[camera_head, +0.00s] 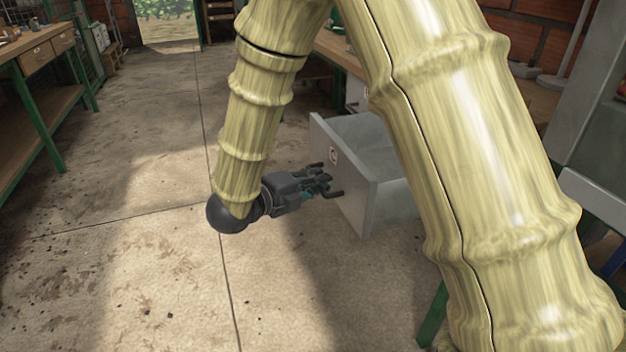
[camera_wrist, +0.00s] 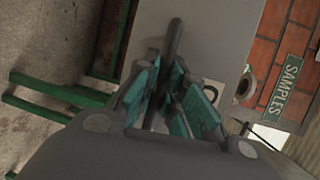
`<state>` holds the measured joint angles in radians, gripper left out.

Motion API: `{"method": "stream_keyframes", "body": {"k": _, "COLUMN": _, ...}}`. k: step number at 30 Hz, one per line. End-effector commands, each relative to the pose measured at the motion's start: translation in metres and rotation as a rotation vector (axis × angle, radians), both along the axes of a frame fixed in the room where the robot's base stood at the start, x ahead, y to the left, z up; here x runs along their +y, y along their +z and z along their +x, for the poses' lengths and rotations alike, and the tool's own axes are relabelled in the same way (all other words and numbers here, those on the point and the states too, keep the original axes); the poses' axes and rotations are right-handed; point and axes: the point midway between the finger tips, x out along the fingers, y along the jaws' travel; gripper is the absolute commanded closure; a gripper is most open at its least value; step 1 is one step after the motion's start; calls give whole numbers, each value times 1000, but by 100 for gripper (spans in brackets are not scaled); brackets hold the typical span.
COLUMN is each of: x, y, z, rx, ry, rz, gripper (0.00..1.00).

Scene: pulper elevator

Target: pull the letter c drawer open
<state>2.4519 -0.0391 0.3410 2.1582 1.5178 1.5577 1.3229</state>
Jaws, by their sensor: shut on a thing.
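The grey drawer (camera_head: 346,190) stands pulled out from the bench, its box open on top. A small pale label with a dark letter, seemingly a C, is on its front. The dark bar handle (camera_wrist: 174,40) runs between the teal-padded fingers in the wrist view. My gripper (camera_head: 322,184) is in front of the drawer face and shut on the handle; the wrist view also shows my gripper (camera_wrist: 170,90) closed in around it. My arm hides part of the drawer's right side and the bench behind it.
A wooden workbench with green legs (camera_head: 40,100) stands at the left. The concrete floor (camera_head: 140,240) in front of the drawer is clear. A green SAMPLES sign (camera_wrist: 285,88) and brick wall (camera_wrist: 275,45) show in the wrist view.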

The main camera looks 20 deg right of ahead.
Motion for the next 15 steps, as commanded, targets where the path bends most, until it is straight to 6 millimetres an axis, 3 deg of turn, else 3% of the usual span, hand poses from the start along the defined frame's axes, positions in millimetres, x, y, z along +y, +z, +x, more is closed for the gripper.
{"method": "stream_keyframes", "body": {"k": 2, "x": 0, "y": 0, "z": 0, "rx": 0, "ry": 0, "rz": 0, "gripper": 100}}
{"method": "stream_keyframes", "body": {"k": 3, "x": 0, "y": 0, "z": 0, "rx": 0, "ry": 0, "rz": 0, "gripper": 85}}
{"method": "stream_keyframes", "body": {"k": 4, "x": 0, "y": 0, "z": 0, "rx": 1, "ry": 0, "rz": 0, "gripper": 80}}
{"method": "stream_keyframes", "body": {"k": 15, "x": 3, "y": 0, "z": 0, "rx": 0, "ry": 2, "rz": 0, "gripper": 79}}
